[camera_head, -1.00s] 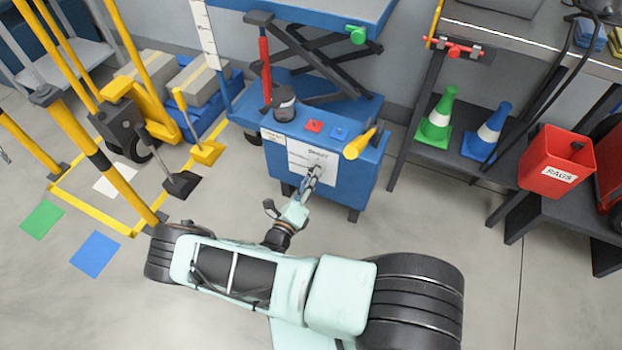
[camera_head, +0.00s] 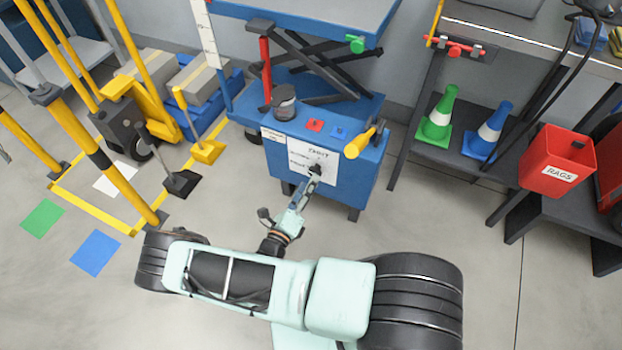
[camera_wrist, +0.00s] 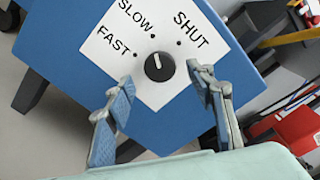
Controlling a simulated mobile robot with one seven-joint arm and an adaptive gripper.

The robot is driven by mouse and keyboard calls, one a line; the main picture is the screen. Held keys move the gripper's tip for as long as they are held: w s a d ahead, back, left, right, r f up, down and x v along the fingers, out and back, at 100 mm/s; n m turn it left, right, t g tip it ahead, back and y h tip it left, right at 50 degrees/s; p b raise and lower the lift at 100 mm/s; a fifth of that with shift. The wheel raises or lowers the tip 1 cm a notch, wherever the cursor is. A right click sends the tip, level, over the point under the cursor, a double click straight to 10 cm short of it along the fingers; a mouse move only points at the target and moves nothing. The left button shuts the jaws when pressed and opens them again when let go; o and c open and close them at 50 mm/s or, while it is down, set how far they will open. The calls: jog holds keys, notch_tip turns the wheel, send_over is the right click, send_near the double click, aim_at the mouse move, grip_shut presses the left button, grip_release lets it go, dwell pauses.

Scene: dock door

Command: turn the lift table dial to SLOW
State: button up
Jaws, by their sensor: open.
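The dial (camera_wrist: 159,67) is a round black knob with a white line, on a white label plate (camera_wrist: 112,36) marked FAST, SLOW and SHUT. In the wrist view its white line points up and slightly left, roughly at the dot by SLOW. The plate is on the front of the blue lift table control box (camera_head: 362,178). My gripper (camera_wrist: 160,75) is open, its fingers to the left and right of the dial with clear gaps. In the head view my gripper (camera_head: 312,180) is just in front of the dial, which shows as a dark knob (camera_head: 316,169).
A shelf with green (camera_head: 437,115) and blue cones (camera_head: 488,130) stands right. The floor before the box is clear.

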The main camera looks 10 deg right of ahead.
jog(key=v, duration=0.4)
dwell(0.4)
